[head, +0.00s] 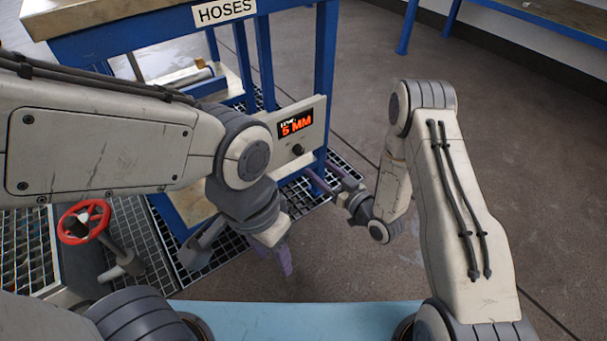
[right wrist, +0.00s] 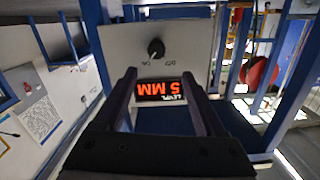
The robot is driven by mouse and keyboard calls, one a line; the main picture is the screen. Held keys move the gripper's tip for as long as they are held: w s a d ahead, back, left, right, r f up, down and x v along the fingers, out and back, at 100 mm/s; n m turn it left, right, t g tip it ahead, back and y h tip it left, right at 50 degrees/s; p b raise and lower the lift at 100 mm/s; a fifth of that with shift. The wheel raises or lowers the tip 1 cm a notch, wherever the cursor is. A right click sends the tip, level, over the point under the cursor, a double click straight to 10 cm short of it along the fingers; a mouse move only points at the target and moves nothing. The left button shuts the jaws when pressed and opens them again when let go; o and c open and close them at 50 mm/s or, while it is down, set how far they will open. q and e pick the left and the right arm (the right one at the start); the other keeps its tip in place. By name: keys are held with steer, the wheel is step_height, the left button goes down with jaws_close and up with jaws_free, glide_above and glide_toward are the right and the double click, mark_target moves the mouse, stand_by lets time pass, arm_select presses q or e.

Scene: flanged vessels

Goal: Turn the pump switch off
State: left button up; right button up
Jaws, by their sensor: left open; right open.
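The pump switch is a small black rotary knob (head: 298,149) on a pale panel (head: 318,122), below a display (head: 296,124) with orange "5 MM". The right wrist view shows the panel upside down, with the knob (right wrist: 156,48) between faint ON and OFF labels. I cannot tell surely which label the knob points to. My right gripper (head: 326,177) is open and empty, just in front of and below the panel. In the right wrist view its fingers (right wrist: 158,76) straddle the display, with the knob beyond their tips, apart from them. My left gripper (head: 238,262) is open, empty, pointing down, left of the panel.
A blue-framed stand with a HOSES sign (head: 224,11) rises behind the panel. A red handwheel (head: 84,222) stands at the left over floor grating (head: 140,240). A light-blue surface (head: 290,314) lies at the front. The grey floor (head: 480,120) at the right is clear.

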mark_target(301, 153)
steer(key=shift+m+t, duration=0.3)
steer(key=shift+t, duration=0.1)
steer(key=w+a+b, duration=0.1)
steer(key=w, duration=0.1)
steer(key=w+a+f+b, duration=0.1)
steer(key=w+a+b, duration=0.1)
steer(key=w+a+f+b, duration=0.1)
steer(key=w+b, duration=0.1)
steer(key=w, duration=0.1)
steer(key=shift+a, duration=0.25)
steer(key=shift+w+a+r+b, duration=0.1)
steer(key=shift+w+a+b, duration=0.3)
steer(key=shift+w+b, duration=0.1)
arm_select(q)
step_height(301, 153, down, 7)
arm_select(e)
jaws_close()
